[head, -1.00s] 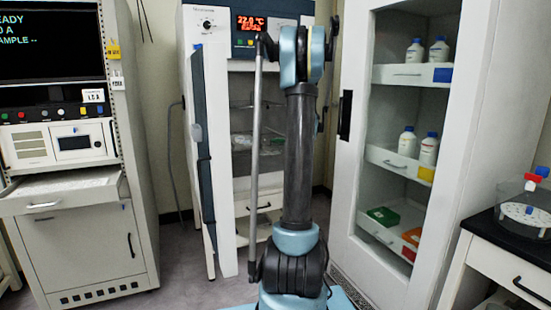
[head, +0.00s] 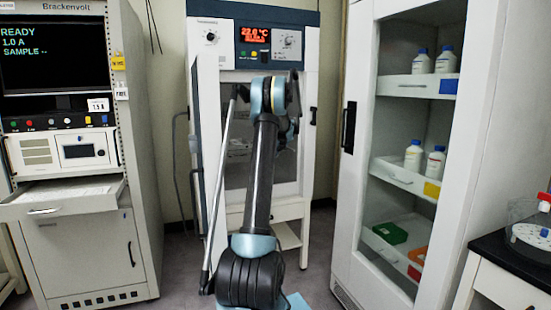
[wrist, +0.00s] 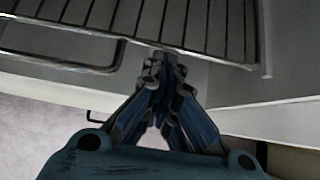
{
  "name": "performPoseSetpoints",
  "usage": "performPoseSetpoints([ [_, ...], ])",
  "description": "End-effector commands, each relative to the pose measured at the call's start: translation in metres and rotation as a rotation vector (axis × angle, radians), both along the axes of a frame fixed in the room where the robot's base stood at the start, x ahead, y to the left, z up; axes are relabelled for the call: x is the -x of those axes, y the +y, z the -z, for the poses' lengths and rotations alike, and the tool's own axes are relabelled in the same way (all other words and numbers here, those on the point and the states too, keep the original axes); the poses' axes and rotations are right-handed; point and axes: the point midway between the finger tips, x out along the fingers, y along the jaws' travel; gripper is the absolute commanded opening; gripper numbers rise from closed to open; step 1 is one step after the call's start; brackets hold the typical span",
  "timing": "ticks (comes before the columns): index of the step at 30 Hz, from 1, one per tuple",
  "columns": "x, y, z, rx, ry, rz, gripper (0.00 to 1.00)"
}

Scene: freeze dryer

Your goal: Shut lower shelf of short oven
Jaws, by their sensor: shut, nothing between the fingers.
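The oven (head: 225,60), with a red temperature display, stands in the middle of the head view. Its door (head: 208,130) is swung open at the left. In the wrist view, a dark wire shelf (wrist: 190,25) with a rod frame spans the top. I cannot tell whether it is the lower shelf or how far it sticks out. My gripper (wrist: 165,65) is shut and empty, its tips at the shelf's front edge; contact is unclear. In the head view my arm covers part of the oven front, and the fingertips cannot be made out.
A glass-doored cabinet (head: 352,60) with bottles stands at the right. An instrument rack (head: 85,240) with a pulled-out tray (head: 65,197) stands at the left. A dark-topped bench (head: 510,255) is at the lower right. Some grey floor (head: 175,270) is clear between rack and oven.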

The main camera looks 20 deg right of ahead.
Motion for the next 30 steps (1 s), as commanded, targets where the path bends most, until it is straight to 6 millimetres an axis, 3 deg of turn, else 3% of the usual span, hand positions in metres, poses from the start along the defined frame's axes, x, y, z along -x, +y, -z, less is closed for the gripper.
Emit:
performPoseSetpoints([
  [3,-0.017,0.001,0.000,-0.001,0.000,-0.002,0.00],
  [10,-0.029,-0.003,0.000,0.001,0.000,0.001,0.00],
  [25,-0.029,-0.013,-0.001,-0.001,-0.006,0.011,0.00],
  [30,-0.019,-0.013,-0.001,-0.001,-0.004,0.011,0.00],
])
